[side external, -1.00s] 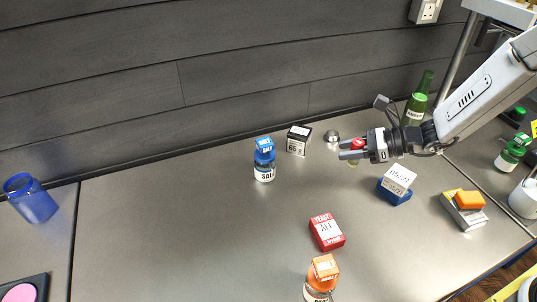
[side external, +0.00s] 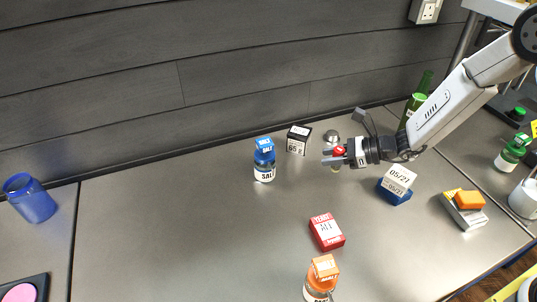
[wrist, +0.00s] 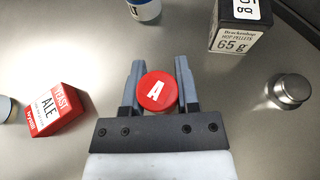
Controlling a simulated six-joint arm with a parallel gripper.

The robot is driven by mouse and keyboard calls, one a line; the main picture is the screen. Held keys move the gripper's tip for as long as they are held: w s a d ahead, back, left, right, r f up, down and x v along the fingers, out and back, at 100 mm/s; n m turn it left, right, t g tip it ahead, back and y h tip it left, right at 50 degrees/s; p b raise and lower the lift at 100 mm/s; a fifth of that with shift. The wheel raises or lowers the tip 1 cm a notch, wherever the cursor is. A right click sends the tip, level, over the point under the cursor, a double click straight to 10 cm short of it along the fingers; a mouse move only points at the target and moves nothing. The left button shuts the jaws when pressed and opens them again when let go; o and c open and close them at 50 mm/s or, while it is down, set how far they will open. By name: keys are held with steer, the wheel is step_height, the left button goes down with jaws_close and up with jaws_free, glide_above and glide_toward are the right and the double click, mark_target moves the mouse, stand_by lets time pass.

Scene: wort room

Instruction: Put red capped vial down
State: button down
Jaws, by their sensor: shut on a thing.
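The vial looks upright. I cannot tell whether its base touches the table, as most of its body is hidden.
A black hop pellets box (side external: 298,140) and a metal weight (side external: 331,136) stand behind the gripper. A blue-capped salt bottle (side external: 264,160) is to the left. A red yeast box (side external: 327,231) and an orange-capped bottle (side external: 320,280) are in front. Bare table (side external: 180,220) lies left.

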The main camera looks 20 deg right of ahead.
mark_target(341, 149)
steer(key=shift+f, duration=1.6)
steer(key=shift+f, duration=0.15)
steer(key=shift+c, duration=1.8)
jaws_free()
steer(key=shift+s+d+r, duration=0.25)
steer(key=shift+d+r, duration=0.15)
steer(key=shift+d, duration=0.1)
steer(key=v, duration=0.3)
steer(key=shift+s+d+r, duration=0.1)
steer(key=shift+d+r, duration=0.05)
steer(key=shift+d, duration=0.1)
step_height(341, 149, up, 5)
steer(key=shift+f, duration=0.1)
steer(key=shift+r, duration=1.1)
